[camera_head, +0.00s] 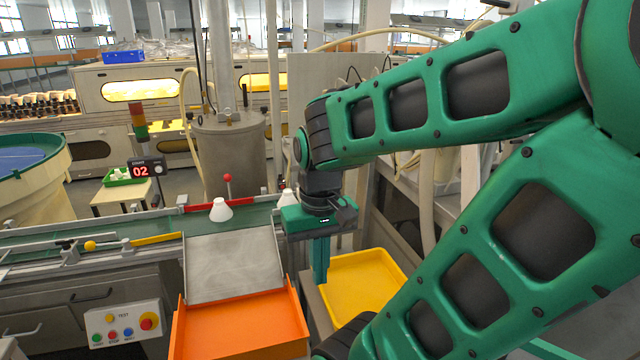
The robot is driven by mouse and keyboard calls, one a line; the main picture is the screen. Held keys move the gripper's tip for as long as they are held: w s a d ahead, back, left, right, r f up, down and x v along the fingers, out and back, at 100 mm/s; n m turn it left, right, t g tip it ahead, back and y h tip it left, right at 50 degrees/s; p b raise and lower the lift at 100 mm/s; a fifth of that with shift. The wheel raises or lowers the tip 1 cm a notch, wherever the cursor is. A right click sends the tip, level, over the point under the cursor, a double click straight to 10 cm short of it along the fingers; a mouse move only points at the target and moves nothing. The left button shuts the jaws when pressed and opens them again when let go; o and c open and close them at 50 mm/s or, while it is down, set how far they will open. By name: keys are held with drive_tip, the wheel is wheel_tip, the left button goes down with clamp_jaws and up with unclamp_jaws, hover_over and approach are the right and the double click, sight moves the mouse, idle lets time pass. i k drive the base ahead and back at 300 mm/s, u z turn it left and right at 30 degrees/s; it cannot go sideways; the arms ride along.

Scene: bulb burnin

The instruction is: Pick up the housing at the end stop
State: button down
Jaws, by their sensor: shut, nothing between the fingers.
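A white cone-shaped housing (220,210) stands upright on the green conveyor belt (150,222), just behind the grey metal chute. A second white housing (287,198) stands farther right, towards the belt's right end, partly hidden behind my gripper's body. The end stop itself cannot be made out behind my gripper. My gripper (320,278) points straight down with its teal fingers together and nothing between them. It is in front of and to the right of the second housing, near the left edge of the yellow tray.
A grey sloping chute (235,268) leads down to an orange tray (240,325). A yellow tray (365,283) lies right of my gripper. A red-knobbed post (228,180) stands behind the belt. A button box (124,323) is at front left.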

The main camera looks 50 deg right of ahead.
sight(287, 198)
drive_tip(key=z, duration=1.75)
drive_tip(key=k, duration=0.7)
drive_tip(key=u, duration=0.95)
drive_tip(key=i, duration=0.95)
